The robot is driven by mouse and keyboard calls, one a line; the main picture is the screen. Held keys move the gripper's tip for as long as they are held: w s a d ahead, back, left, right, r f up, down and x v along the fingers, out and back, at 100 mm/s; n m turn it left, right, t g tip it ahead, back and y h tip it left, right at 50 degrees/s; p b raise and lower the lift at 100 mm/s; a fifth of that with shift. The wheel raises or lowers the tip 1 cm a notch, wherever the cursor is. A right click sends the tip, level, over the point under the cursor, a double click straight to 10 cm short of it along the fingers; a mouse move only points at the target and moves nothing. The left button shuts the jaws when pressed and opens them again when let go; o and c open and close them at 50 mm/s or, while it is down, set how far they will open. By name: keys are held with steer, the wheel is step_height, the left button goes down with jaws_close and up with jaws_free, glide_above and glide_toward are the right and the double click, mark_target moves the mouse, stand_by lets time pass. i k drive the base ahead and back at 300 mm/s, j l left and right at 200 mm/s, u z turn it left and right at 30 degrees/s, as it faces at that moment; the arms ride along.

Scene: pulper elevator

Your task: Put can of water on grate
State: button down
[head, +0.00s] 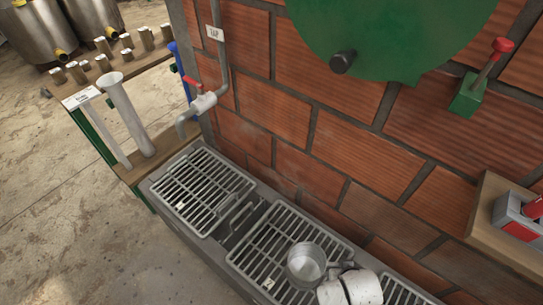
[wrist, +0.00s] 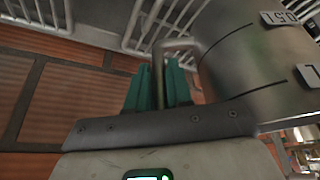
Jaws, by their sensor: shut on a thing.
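The can (head: 306,265) is a grey metal cup with markings on its side, and it also fills the upper right of the wrist view (wrist: 235,55). My gripper (wrist: 158,88) has its teal fingers shut on the can's thin side handle (wrist: 172,43). In the head view the can looks upright, over the front part of the middle grate (head: 262,238). I cannot tell whether it touches the bars. Its inside looks pale grey, and the water level is unclear. Another grate (head: 205,188) lies to the left and is bare. My wrist hides part of the right grate (head: 400,293).
A brick wall (head: 330,120) rises behind the grates. A tap (head: 203,102) with a red handle hangs above the left grate's far end. A green disc (head: 400,30), a red-knobbed lever (head: 488,65) and a red-grey switch (head: 520,215) are on the wall. Open floor lies left.

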mark_target(208, 184)
steer(key=i+j, duration=0.2)
steer(key=j, duration=0.2)
steer(key=i+j+u, duration=0.1)
steer(key=j, duration=0.3)
steer(key=i+j, duration=0.45)
steer(key=j, duration=0.3)
steer(key=i+j+u, duration=0.1)
steer(key=j, duration=0.25)
steer(key=i, duration=0.1)
